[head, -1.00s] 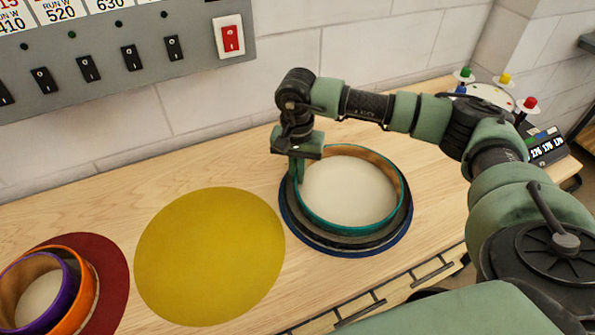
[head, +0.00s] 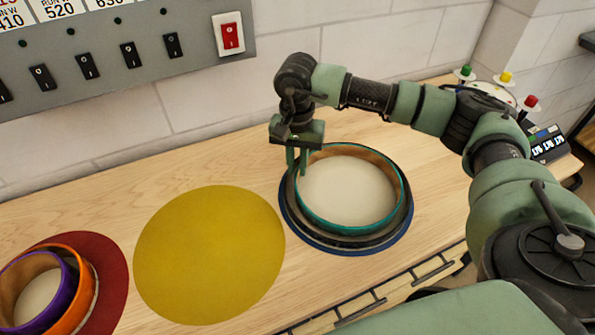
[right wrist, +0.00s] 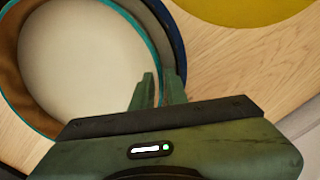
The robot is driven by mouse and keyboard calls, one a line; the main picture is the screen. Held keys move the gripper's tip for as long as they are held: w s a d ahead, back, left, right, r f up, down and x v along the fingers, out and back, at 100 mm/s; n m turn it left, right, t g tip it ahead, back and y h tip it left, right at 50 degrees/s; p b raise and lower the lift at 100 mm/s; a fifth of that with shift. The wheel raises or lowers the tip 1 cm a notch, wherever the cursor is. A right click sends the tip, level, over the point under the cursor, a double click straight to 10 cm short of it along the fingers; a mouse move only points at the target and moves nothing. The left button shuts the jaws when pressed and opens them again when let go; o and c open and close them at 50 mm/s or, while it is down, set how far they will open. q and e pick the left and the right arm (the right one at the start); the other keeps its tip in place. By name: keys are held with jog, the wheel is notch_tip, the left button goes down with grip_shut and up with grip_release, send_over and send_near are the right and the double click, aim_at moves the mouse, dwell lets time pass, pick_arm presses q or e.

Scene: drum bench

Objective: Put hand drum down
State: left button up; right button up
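The teal-rimmed hand drum (head: 396,204) with a pale skin rests flat on a dark ring (head: 350,240) over the blue round mat (head: 364,252). My right gripper (head: 297,163) is at the drum's left rim, its two fingers apart. In the right wrist view the fingers (right wrist: 159,90) show a gap between them, with the teal drum wall (right wrist: 146,38) running down toward that gap. The finger tips are partly hidden, so contact with the rim is unclear. My left gripper is not in view.
A bare yellow round mat (head: 209,255) lies left of the drum. A purple drum (head: 68,290) and an orange drum (head: 87,300) sit on a dark red mat (head: 115,270) at the far left. A switch panel (head: 120,65) is on the wall behind.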

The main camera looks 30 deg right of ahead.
notch_tip(320, 180, up, 10)
jog(key=b, duration=0.1)
jog(key=shift+b, duration=0.3)
